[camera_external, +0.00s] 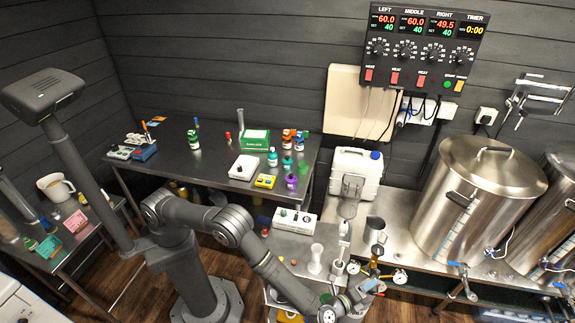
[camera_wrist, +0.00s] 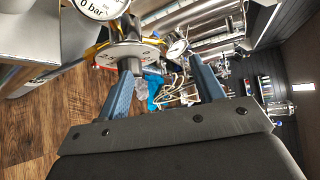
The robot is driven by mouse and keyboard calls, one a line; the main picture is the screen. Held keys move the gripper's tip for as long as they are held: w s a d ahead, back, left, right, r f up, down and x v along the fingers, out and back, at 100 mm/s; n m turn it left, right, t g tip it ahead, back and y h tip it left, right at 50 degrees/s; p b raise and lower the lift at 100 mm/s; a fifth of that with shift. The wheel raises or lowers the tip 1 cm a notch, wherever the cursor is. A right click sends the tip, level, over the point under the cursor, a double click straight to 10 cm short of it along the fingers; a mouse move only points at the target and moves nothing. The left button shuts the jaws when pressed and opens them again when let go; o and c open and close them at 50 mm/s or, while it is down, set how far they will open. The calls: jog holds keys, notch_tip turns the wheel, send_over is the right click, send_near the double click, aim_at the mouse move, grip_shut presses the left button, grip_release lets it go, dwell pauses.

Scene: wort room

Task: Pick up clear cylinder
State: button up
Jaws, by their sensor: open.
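Several see-through or pale vessels could be the clear cylinder, and I cannot tell which one is meant. A tall narrow clear cylinder (camera_external: 240,118) stands upright at the back of the metal table. A wider clear vessel (camera_external: 351,188) stands in front of the white jug. A whitish cylinder with a wide foot (camera_external: 316,258) stands on the lower surface near my arm. My gripper (camera_external: 374,286) is low at the front, near the gauges and away from these vessels. In the wrist view its two blue fingers (camera_wrist: 164,82) are apart, with no object clearly held between them.
A pressure gauge (camera_wrist: 98,6) and fittings lie close beyond the fingers. Steel kettles (camera_external: 480,200) stand at the right, with a metal pitcher (camera_external: 375,231) left of them. The white jug (camera_external: 357,173) stands behind. Bottles and boxes crowd the back metal table (camera_external: 215,172).

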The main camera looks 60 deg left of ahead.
jog(key=s+a+r+g+h, duration=0.1)
jog(key=s+a+r+g, duration=0.15)
jog(key=r, duration=0.55)
jog(key=s+a+r+g+h, duration=0.1)
jog(key=s+r+g, duration=0.25)
jog(key=r, duration=0.45)
jog(key=n+g+h, duration=0.2)
jog(key=n+g, duration=0.4)
jog(key=n, duration=0.5)
send_near(313, 247)
jog(key=x, duration=0.7)
jog(key=shift+w+d, duration=0.4)
jog(key=shift+w, duration=0.05)
jog(key=x, duration=0.5)
jog(key=shift+s+d+f, duration=0.1)
jog(key=shift+d+f, duration=0.1)
jog(key=shift+d, duration=0.15)
jog(key=c, duration=1.3)
jog(key=shift+r, duration=0.1)
